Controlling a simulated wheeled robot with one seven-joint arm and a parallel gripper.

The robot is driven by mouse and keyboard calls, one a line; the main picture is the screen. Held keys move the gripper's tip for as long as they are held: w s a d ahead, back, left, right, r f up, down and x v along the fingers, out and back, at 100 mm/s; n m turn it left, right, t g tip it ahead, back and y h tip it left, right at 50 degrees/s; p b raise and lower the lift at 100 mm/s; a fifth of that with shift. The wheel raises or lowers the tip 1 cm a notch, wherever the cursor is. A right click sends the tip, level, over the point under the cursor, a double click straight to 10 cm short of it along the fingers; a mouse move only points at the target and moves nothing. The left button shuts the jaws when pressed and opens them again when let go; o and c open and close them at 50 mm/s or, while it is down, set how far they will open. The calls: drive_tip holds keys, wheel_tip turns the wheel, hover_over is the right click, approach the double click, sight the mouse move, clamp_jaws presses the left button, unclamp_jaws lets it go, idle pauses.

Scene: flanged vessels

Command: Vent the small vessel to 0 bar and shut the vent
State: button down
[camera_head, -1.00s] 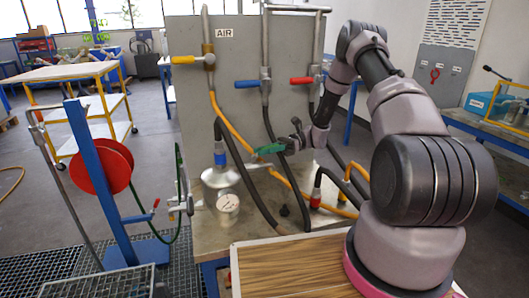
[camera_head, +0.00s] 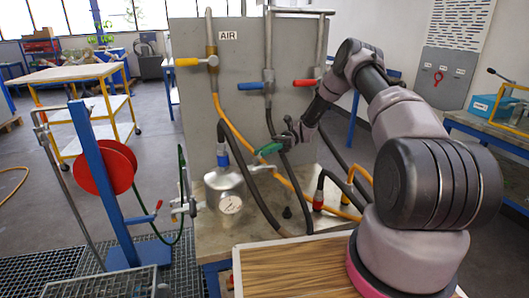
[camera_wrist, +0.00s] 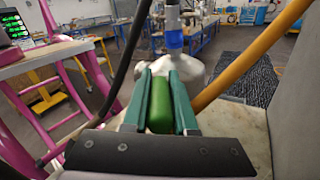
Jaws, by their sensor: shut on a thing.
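The small silver vessel (camera_head: 222,181) stands on the bench below the grey panel. It has a blue-collared hose coupling (camera_head: 223,160) on top and a round white gauge (camera_head: 230,203) in front, whose needle is too small to read. My gripper (camera_head: 270,148) is just right of the vessel's top. In the wrist view, its green fingers (camera_wrist: 160,100) are shut on a green handle (camera_wrist: 160,106), with the vessel (camera_wrist: 188,68) and its blue collar (camera_wrist: 174,39) right behind. How the handle joins the vessel is hidden.
The panel (camera_head: 240,110) carries yellow (camera_head: 187,62), blue (camera_head: 251,86) and red (camera_head: 304,83) valve levers. Black and orange hoses hang close around my gripper. A red hose reel (camera_head: 105,168) stands left. A wooden-topped tray (camera_head: 300,268) lies in front.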

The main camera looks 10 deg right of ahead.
drive_tip(key=c, duration=0.7)
unclamp_jaws()
drive_tip(key=shift+d, duration=0.1)
drive_tip(key=m+t+y, duration=0.2)
drive_tip(key=t, duration=0.1)
drive_tip(key=shift+s+d, duration=0.2)
drive_tip(key=shift+s, duration=0.2)
drive_tip(key=m+t, duration=0.2)
drive_tip(key=s+m+t+y, duration=0.1)
drive_tip(key=t, duration=0.2)
drive_tip(key=shift+s+d+m+y, duration=0.1)
drive_tip(key=shift+d+m+y, duration=0.05)
drive_tip(key=shift+m+y, duration=0.2)
drive_tip(key=w+d, duration=0.1)
drive_tip(key=d, duration=0.9)
drive_tip(key=shift+s+a+r+n+t+h, duration=0.2)
drive_tip(key=shift+s+r+n+t+h, duration=0.25)
drive_tip(key=shift+s+r+n+h, duration=2.55)
drive_tip(key=shift+s+a+r+n+t+h, duration=0.3)
drive_tip(key=shift+s+r+h, duration=1.05)
drive_tip(key=shift+r, duration=3.8)
drive_tip(key=shift+s+a+r+n+t+h, duration=0.1)
drive_tip(key=shift+s+r+n+t+h, duration=0.45)
drive_tip(key=shift+s+r+n+h, duration=2.55)
